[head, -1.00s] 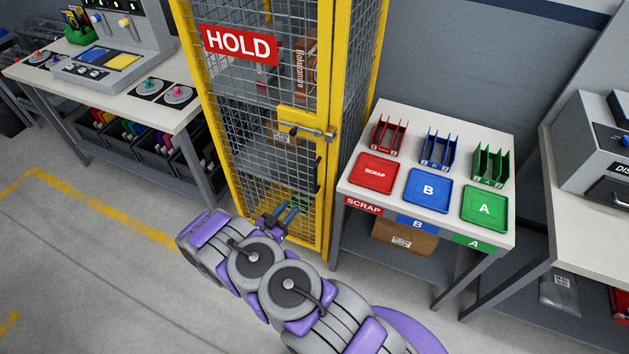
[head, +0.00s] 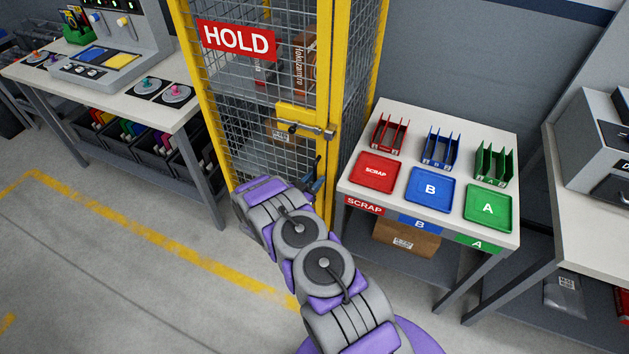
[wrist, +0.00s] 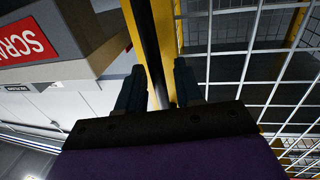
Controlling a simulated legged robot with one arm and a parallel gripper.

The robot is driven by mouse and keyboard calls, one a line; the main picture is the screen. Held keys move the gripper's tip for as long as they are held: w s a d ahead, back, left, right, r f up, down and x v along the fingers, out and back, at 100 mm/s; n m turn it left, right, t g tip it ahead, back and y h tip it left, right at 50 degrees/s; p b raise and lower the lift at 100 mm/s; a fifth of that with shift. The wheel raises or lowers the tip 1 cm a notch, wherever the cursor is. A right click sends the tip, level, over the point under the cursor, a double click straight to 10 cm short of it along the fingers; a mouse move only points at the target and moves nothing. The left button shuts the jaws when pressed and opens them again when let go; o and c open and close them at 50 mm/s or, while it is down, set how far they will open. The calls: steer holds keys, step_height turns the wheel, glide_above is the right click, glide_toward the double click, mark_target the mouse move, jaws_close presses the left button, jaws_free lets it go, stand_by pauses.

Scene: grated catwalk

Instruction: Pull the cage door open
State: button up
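The cage door (head: 232,110) is a wire mesh panel in a yellow frame with a red HOLD sign (head: 237,40). It looks shut. A metal bolt latch (head: 305,130) on a yellow plate sits at its right edge. The black door handle (head: 319,168) is below the latch, partly hidden by my gripper (head: 314,186), which is at the door's right edge. In the wrist view my gripper (wrist: 160,78) is open, its fingers on either side of a dark upright strip beside the yellow frame (wrist: 164,25). I cannot tell whether the fingers touch the handle.
A sorting table (head: 450,135) with red, blue and green trays stands close to the right of the cage. A workbench (head: 125,95) with a control console stands to the left. Open floor (head: 100,270) with yellow lines lies at the lower left.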

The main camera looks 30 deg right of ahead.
steer(key=shift+d, duration=0.15)
jaws_close()
stand_by(0.5)
